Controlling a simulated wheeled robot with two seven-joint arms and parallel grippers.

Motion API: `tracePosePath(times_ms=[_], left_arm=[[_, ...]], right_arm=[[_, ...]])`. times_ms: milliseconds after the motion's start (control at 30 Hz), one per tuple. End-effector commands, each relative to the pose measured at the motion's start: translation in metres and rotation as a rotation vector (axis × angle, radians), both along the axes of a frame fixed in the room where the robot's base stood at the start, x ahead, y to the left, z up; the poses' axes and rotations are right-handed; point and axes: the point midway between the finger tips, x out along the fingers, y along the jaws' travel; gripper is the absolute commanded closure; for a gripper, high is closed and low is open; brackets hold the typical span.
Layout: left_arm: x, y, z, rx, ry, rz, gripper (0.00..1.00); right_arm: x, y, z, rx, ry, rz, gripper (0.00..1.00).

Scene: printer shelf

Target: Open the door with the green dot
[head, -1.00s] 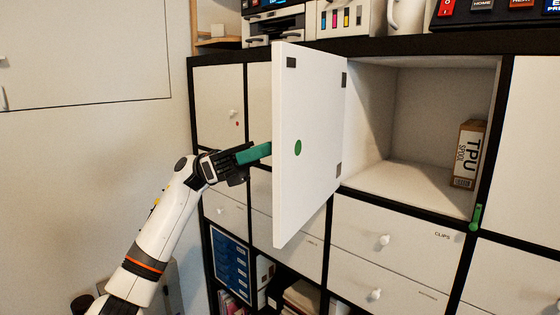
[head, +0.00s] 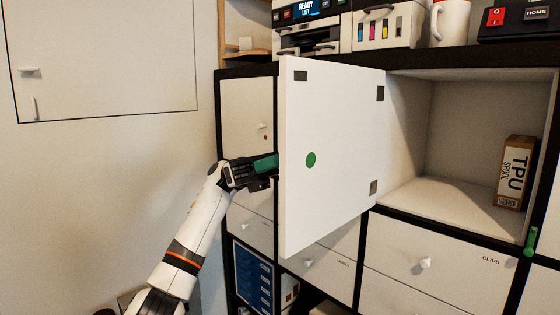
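The white door with the green dot (head: 335,150) stands swung out from its compartment, hinged at the compartment's left side. The green dot (head: 311,160) shows on the face turned toward me. Dark square pieces sit near its corners. The open compartment (head: 470,125) to its right is in plain view. My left gripper (head: 265,163) is at the door's outer left edge, with its green fingers reaching behind the door. The fingertips are hidden, so I cannot tell whether they grip or only touch it. My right gripper is not in view.
A TPU spool box (head: 515,172) stands in the compartment. A green latch-like piece (head: 530,241) is at its lower right edge. A CLIPS drawer (head: 430,262) lies below. A printer (head: 310,28) and a white mug (head: 449,22) stand on top. A small-knobbed door (head: 247,115) is at left.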

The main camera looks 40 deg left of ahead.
Motion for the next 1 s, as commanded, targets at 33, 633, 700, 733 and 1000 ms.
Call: tracePosePath(times_ms=[33, 633, 700, 733, 1000], left_arm=[[0.0, -0.001, -0.001, 0.005, 0.001, -0.002, 0.74], [0.002, 0.024, -0.01, -0.002, 0.001, 0.004, 0.59], [0.003, 0.039, -0.015, -0.002, 0.0, 0.004, 0.59], [0.003, 0.045, -0.018, -0.003, 0.001, 0.005, 0.59], [0.006, 0.092, -0.036, -0.002, 0.001, 0.002, 0.59]], right_arm=[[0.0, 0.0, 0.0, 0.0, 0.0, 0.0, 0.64], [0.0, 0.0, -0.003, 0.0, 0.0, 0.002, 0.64], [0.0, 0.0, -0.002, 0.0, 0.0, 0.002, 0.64], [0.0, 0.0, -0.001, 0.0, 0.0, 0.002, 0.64], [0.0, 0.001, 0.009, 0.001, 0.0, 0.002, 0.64]])
